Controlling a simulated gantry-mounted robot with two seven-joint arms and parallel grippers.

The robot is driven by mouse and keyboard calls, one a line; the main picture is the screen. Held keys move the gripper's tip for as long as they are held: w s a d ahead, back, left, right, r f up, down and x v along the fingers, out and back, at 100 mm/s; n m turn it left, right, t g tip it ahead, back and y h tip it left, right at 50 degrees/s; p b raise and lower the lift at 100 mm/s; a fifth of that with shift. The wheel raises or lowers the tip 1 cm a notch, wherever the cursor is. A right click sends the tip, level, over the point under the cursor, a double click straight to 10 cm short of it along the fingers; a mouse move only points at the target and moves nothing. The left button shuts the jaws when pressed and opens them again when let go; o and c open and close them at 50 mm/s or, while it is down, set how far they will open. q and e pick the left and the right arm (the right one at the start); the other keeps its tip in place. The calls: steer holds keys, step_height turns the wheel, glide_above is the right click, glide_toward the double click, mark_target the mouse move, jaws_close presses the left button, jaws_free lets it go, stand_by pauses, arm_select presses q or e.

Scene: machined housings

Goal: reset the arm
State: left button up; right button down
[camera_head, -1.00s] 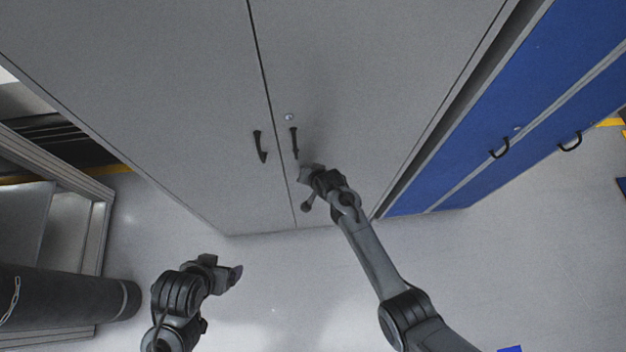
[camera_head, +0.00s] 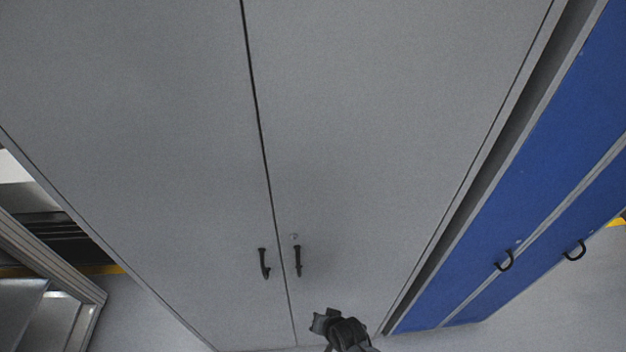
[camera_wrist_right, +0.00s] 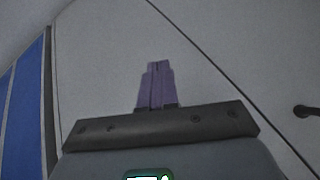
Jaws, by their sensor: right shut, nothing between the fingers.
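My right gripper (camera_head: 322,322) is at the bottom of the head view, in front of the lower right door of the grey cabinet (camera_head: 360,130). It is below the two dark door handles and apart from them. In the right wrist view its purple fingers (camera_wrist_right: 157,82) are together, with nothing between them. They point at the plain grey door. One cabinet handle (camera_wrist_right: 304,111) shows at the right edge of that view. My left gripper is outside the head view.
The grey cabinet's left handle (camera_head: 264,263) and right handle (camera_head: 298,261) flank the door seam. Both doors look shut. A blue cabinet (camera_head: 530,190) with black handles stands to the right. A metal frame (camera_head: 60,275) is at the left. Pale floor shows at lower right.

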steer(key=s+d+f, duration=0.4)
steer(key=s+d, duration=0.1)
steer(key=s, duration=0.3)
steer(key=s+d+r+g+h, duration=0.1)
steer(key=s+d+r+h, duration=0.2)
steer(key=s+d+r, duration=0.7)
steer(key=s+d+r+n+p, duration=0.1)
steer(key=d+r+n+p, duration=0.1)
steer(key=r+p, duration=0.5)
steer(key=s+d+r+n+p, duration=0.2)
steer(key=r+p, duration=0.5)
steer(key=r, duration=1)
steer(key=shift+d+r+n+g+h, duration=0.25)
steer(key=shift+d+n+g+h, duration=0.05)
steer(key=shift+s, duration=0.1)
